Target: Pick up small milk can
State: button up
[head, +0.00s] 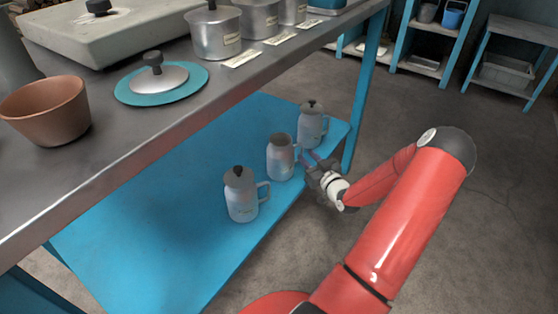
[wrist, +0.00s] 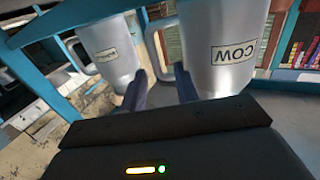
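Three grey metal milk cans stand on the blue lower shelf in the head view: a near lidded can (head: 240,196), a middle can (head: 279,160) without a visible lid, and a far lidded can (head: 311,128). Their sizes look close, so I cannot tell which is the small one. My gripper (head: 310,160) is beside the middle can, at its handle side. In the wrist view my gripper (wrist: 160,92) is open, with the handle of a can labelled COW (wrist: 232,45) near the gap between its fingers. Another labelled can (wrist: 108,50) is on the left. Contact is unclear.
The metal tabletop (head: 190,85) overhangs the blue shelf (head: 150,215). A blue table leg (head: 365,90) stands just beyond the far can. Pots (head: 215,33), a teal-rimmed lid (head: 160,80) and a clay pot (head: 47,110) are on top.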

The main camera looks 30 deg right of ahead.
aim_at(302, 150)
jog(key=w, duration=0.5)
jog(key=shift+d+f, duration=0.2)
jog(key=shift+d, duration=0.2)
grip_shut()
dwell(0.5)
jog(key=shift+r, duration=0.1)
dwell(0.4)
